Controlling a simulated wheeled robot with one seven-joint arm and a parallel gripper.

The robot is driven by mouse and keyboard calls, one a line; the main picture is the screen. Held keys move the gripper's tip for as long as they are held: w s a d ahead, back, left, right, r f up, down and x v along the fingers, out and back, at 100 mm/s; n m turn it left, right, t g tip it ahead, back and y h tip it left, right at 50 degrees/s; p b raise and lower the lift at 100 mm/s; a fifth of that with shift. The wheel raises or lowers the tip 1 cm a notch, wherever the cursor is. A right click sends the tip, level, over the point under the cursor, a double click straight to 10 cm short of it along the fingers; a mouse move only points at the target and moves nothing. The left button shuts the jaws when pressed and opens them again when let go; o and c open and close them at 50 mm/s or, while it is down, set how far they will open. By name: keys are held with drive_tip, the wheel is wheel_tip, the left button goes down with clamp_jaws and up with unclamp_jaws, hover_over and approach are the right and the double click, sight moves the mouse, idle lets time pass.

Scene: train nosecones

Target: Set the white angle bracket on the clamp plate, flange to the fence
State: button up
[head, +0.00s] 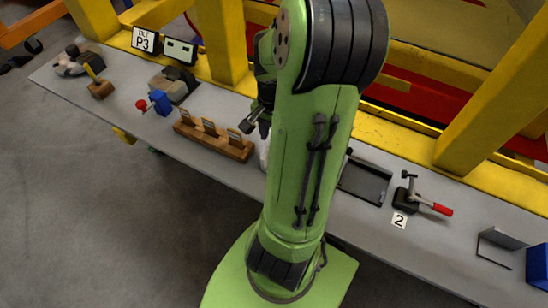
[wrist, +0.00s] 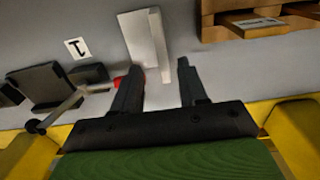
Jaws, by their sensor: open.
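The white angle bracket (wrist: 140,40) lies on the bench in the wrist view, just beyond my fingertips. It shows a broad flat face and a narrow upright flange. In the head view a small pale part of it (head: 265,152) shows beside my arm; the rest is hidden. My gripper (wrist: 160,68) is open and empty, with its fingers pointing toward the bracket; it shows in the head view (head: 255,122) above the bench. A dark plate (wrist: 46,84) lies at left in the wrist view, near a toggle clamp (wrist: 65,106) and a label 1 (wrist: 77,47). I cannot make out the fence.
A wooden rack (head: 213,137) with cards stands left of my gripper. A dark tray (head: 365,182) and a red-handled clamp (head: 408,198) by label 2 are right of my arm. A thin grey angled piece (head: 497,247) and a blue box (head: 538,266) are farther right. Yellow framing (head: 400,140) runs behind.

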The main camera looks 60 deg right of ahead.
drive_tip(key=f, duration=0.2)
drive_tip(key=f+b, duration=0.1)
drive_tip(key=f, duration=0.1)
drive_tip(key=shift+w+f, duration=0.2)
drive_tip(key=shift+f, duration=0.05)
clamp_jaws()
drive_tip(key=shift+r, duration=0.1)
